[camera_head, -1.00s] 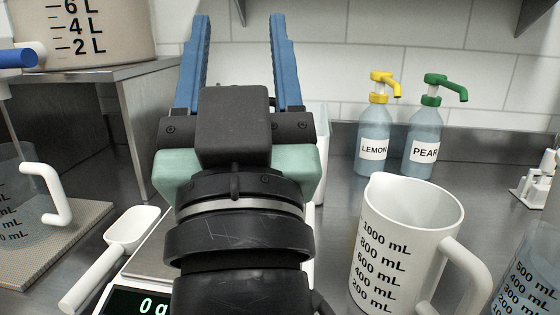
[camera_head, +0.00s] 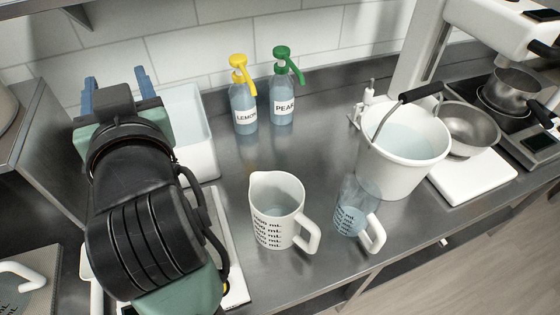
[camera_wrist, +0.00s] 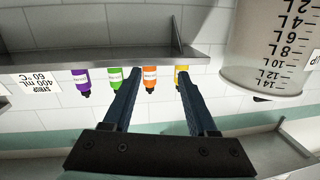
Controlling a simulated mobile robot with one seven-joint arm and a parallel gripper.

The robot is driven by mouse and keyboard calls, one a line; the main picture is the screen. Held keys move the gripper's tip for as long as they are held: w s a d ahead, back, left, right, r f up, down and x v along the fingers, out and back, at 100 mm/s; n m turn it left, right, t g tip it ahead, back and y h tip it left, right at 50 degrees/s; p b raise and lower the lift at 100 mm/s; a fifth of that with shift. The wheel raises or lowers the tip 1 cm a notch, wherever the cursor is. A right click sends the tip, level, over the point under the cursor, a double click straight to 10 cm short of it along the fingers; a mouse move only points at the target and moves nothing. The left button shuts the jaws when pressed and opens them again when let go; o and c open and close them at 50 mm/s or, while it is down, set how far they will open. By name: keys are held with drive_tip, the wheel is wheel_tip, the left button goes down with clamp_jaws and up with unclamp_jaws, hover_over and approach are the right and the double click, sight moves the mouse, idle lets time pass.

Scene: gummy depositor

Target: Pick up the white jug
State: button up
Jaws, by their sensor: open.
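The white jug (camera_head: 278,210) stands upright on the steel counter in the head view, right of my arm. It has black mL markings, a spout at its upper left and a white handle on its lower right side. My gripper (camera_head: 117,78) is raised over the left part of the counter, pointing away toward the wall, well left of and apart from the jug. In the wrist view my gripper (camera_wrist: 158,80) shows two blue fingers spread apart with nothing between them. The jug is not in the wrist view.
A clear jug (camera_head: 354,210) with a white handle stands close right of the white jug. A white bucket (camera_head: 405,165) is behind it. LEMON (camera_head: 243,105) and PEAR (camera_head: 284,98) pump bottles stand at the wall. A white tub (camera_head: 190,130) is beside my arm. Counter in front is clear.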

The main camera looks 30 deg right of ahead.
drive_tip(key=s+d+f+m+g+h+p, duration=0.1)
drive_tip(key=d+f+m+g+h+p, duration=0.15)
drive_tip(key=d+g+p, duration=0.2)
drive_tip(key=m+g+p, duration=0.5)
drive_tip(key=m+g, duration=0.4)
drive_tip(key=g, duration=0.2)
approach(313, 242)
drive_tip(key=x, duration=0.6)
drive_tip(key=shift+f, duration=0.2)
drive_tip(key=shift+p+x, duration=0.9)
drive_tip(key=shift+x, duration=2.35)
drive_tip(key=shift+d, duration=0.1)
clamp_jaws()
